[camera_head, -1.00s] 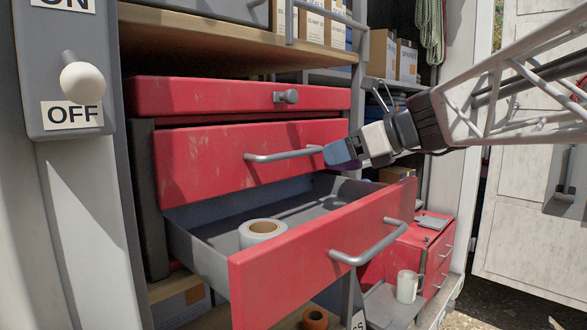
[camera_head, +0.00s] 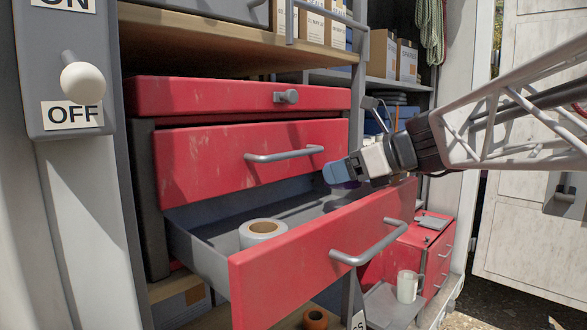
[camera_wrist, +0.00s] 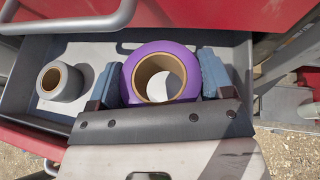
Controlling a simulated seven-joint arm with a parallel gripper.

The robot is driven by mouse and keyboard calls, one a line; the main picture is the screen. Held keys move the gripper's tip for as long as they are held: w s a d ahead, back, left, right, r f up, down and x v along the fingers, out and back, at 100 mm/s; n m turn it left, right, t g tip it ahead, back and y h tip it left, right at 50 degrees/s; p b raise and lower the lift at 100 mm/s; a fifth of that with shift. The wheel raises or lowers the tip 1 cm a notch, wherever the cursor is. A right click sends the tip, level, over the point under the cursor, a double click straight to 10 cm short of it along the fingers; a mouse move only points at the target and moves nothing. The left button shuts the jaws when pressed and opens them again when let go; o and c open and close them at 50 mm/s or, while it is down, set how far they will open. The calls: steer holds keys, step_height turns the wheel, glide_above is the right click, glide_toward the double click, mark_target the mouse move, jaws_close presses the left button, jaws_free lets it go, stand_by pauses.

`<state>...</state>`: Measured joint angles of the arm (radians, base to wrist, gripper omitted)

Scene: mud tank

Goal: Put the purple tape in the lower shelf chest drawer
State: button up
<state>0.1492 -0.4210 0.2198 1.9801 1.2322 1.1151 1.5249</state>
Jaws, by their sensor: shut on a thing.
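The purple tape (camera_wrist: 192,72) is a roll with a brown core, seen in the wrist view. My gripper (camera_wrist: 160,80) is shut on it, with a blue-padded finger on each side. The lower drawer (camera_head: 310,255) of the red chest is pulled open, with a red front and grey inside. In the head view my gripper (camera_head: 340,173) is at the drawer's right side, a little above or level with its rim; the exact height is hard to tell. The tape is not clearly visible there. In the wrist view the tape overlaps the drawer's grey interior (camera_wrist: 95,48).
The closed upper drawer's handle (camera_head: 285,155) juts out above. An orange tape roll (camera_head: 315,319) and a white mug (camera_head: 407,286) are lower down.

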steer(key=shift+f, duration=0.3)
steer(key=shift+f, duration=0.65)
steer(key=o, duration=1)
steer(key=shift+f, duration=0.1)
steer(key=shift+c, duration=0.2)
steer(key=shift+r, duration=0.65)
steer(key=v, duration=0.8)
steer(key=shift+a+r, duration=0.15)
steer(key=shift+r, duration=0.15)
steer(key=shift+w, duration=0.1)
